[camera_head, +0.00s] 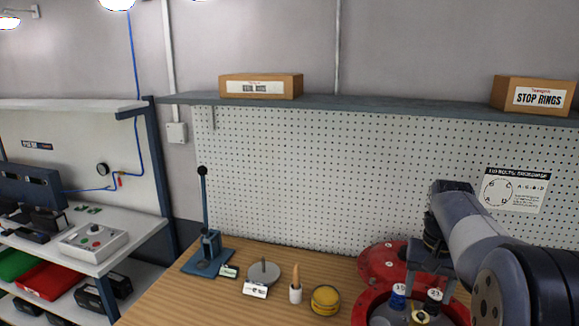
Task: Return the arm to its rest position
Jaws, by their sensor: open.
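My arm (480,230) reaches in from the right edge, bent over the right part of the wooden bench. My gripper (428,288) points down over the open red round housing (362,312), with its two fingers apart. Two small cylinders with numbered tops, one blue and white (398,296) and one dark with yellow (430,304), show in the housing by the fingers. I cannot tell whether the fingers touch either one. My arm hides part of the housing.
A red round cover (385,262) lies behind the housing. A blue lever press (207,252), a grey disc (263,272), a brush in a white cup (295,292) and a yellow round piece (325,300) stand left. A pegboard (300,180) and shelf (380,104) are behind.

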